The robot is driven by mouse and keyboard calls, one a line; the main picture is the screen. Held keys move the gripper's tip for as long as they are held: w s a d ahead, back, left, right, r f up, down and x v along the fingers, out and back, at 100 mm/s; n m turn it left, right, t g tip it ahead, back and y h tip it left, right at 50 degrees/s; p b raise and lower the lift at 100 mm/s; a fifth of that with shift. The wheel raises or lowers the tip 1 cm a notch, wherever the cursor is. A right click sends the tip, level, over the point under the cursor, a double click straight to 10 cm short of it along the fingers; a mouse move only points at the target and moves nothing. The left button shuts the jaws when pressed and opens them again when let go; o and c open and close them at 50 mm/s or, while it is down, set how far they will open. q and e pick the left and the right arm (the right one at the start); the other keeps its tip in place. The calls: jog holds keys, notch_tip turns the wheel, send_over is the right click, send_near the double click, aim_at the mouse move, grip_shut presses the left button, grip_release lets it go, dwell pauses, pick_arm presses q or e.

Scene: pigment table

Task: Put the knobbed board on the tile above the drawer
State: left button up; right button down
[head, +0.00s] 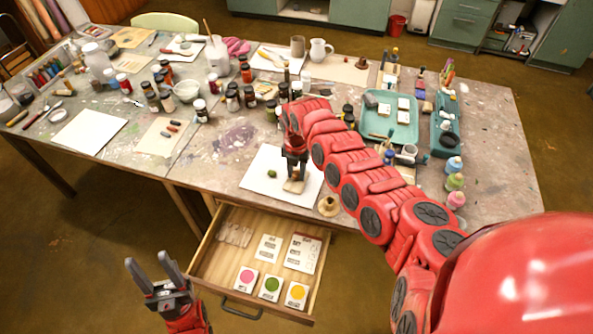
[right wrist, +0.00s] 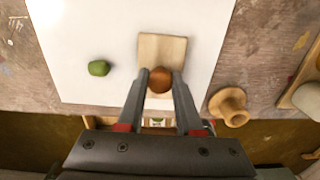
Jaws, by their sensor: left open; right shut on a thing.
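The knobbed board is a small pale wooden square (right wrist: 163,50) with a round brown knob (right wrist: 160,80). In the head view the board (head: 293,186) is at the right part of the white tile (head: 262,160), which lies at the table's front edge above the open drawer (head: 207,250). My right gripper (head: 294,177) is shut on the knob from above. The board is over the tile's surface; I cannot tell whether it touches. My left gripper (head: 152,264) is open and empty, low beside the drawer's left side.
A green lump (head: 271,173) lies on the tile left of the board. A tan knobbed wooden piece (head: 328,206) stands just right of the tile. The drawer holds colour cards (head: 271,285). Jars, a teal tray (head: 378,130) and bottles crowd the table behind and right.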

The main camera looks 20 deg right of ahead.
jog(key=c, duration=0.6)
grip_release()
jog(key=shift+f, duration=0.1)
